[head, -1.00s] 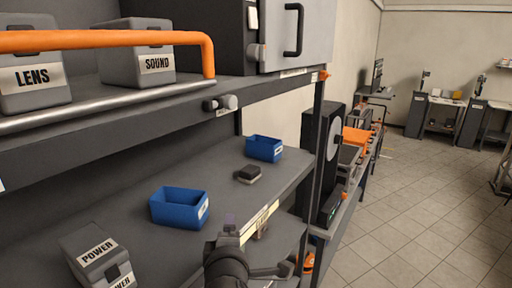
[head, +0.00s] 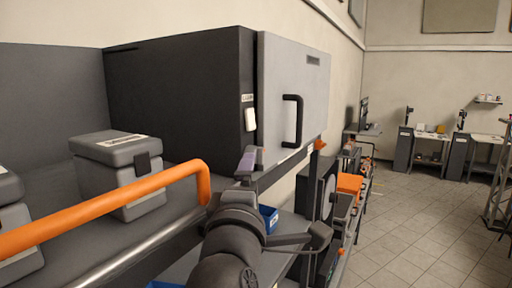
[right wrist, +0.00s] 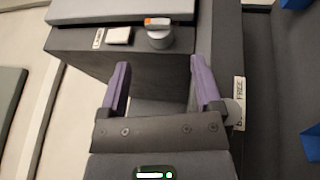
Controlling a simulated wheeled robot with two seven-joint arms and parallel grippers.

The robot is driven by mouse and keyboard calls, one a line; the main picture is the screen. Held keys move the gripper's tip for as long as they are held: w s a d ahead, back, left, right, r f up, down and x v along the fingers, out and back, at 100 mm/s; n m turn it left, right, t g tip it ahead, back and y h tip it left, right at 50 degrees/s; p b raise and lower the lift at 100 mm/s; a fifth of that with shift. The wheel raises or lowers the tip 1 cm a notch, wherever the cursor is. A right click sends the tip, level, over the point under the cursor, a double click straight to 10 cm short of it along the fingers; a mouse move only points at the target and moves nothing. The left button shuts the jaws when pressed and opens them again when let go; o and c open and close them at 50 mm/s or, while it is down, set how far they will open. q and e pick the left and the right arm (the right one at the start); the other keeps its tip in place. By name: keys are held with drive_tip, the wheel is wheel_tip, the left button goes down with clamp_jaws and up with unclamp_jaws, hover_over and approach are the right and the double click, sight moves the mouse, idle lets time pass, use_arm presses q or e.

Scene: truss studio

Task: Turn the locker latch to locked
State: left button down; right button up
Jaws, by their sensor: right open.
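The locker (head: 180,85) is a dark box on the upper shelf with a light grey door (head: 312,85) and black handle (head: 292,120). The door looks closed. In the right wrist view, the latch (right wrist: 160,38) is a round grey knob with an orange mark on the locker's dark side. A white plate (right wrist: 119,36) sits beside it. My right gripper (right wrist: 160,65) is open and empty, its purple fingers short of the knob, which shows beyond the gap between them. In the head view my right gripper (head: 247,160) hides the knob. My left gripper is not in view.
An orange rail (head: 110,208) runs along the shelf front, with a grey case (head: 115,165) behind it. A blue bin (head: 268,218) is on the shelf below. The right wrist view shows a "FREE" label (right wrist: 240,88) by another grey knob (right wrist: 234,112). Open floor lies right.

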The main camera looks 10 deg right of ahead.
sight(256, 155)
drive_tip(key=p+x, duration=0.2)
drive_tip(key=x, duration=0.4)
drive_tip(key=shift+w, duration=0.3)
drive_tip(key=shift+d+r, duration=0.1)
clamp_jaws()
drive_tip(key=shift+g, duration=0.3)
drive_tip(key=shift+r+m+g+y, duration=0.2)
drive_tip(key=shift+m+g+y, duration=0.35)
drive_tip(key=shift+g, duration=0.9)
drive_tip(key=shift+r+m+g+y, duration=0.3)
drive_tip(key=shift+m+g, duration=0.35)
drive_tip(key=shift+g, duration=0.8)
drive_tip(key=shift+f, duration=0.15)
